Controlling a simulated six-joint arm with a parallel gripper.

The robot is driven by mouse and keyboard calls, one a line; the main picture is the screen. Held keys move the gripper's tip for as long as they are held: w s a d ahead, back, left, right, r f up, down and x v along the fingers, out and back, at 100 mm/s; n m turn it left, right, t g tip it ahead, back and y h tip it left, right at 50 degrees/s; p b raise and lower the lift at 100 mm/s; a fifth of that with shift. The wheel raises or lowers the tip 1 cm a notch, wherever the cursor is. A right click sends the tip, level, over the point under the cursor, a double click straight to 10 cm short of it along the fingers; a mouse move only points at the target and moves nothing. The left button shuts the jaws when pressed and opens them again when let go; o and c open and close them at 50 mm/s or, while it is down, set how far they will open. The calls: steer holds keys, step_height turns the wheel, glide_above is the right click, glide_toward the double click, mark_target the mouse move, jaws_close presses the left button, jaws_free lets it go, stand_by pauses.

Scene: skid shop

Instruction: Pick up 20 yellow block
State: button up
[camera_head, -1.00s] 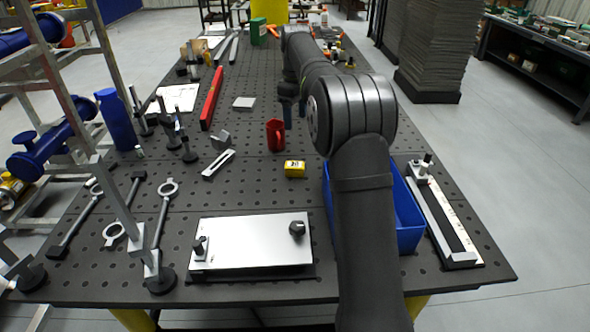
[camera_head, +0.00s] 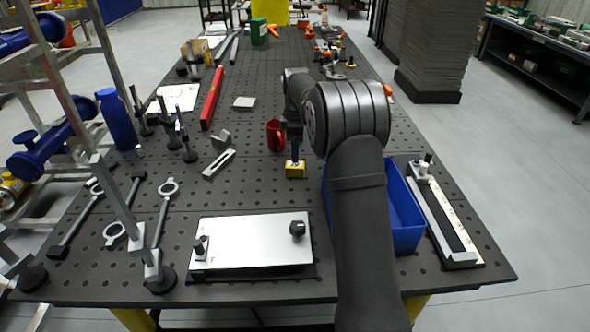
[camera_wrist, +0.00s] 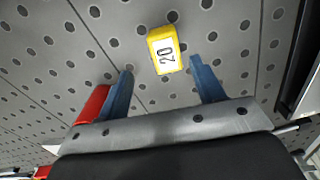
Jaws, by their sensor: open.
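The yellow block (camera_head: 295,170) lies on the dark perforated table, left of the blue bin. In the wrist view the yellow block (camera_wrist: 163,50) shows a white face with the number 20. My gripper (camera_head: 294,150) is over the block in the head view, and its lower end overlaps the block's top edge. In the wrist view my gripper (camera_wrist: 162,82) has its two blue fingers spread wide and empty, with the block ahead of the gap between them. The fingertips look apart from the block.
A red mug (camera_head: 274,135) stands just behind the block and shows close beside the left finger in the wrist view (camera_wrist: 92,104). A blue bin (camera_head: 408,240) is at right, partly hidden by my arm. A slotted metal bar (camera_head: 219,165) lies left; a metal plate (camera_head: 250,240) is in front.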

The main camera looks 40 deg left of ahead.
mark_target(295, 164)
steer(key=f, duration=0.6)
steer(key=shift+s+d+f, duration=0.15)
steer(key=shift+s+f, duration=0.05)
steer(key=shift+s, duration=0.2)
steer(key=c, duration=1.1)
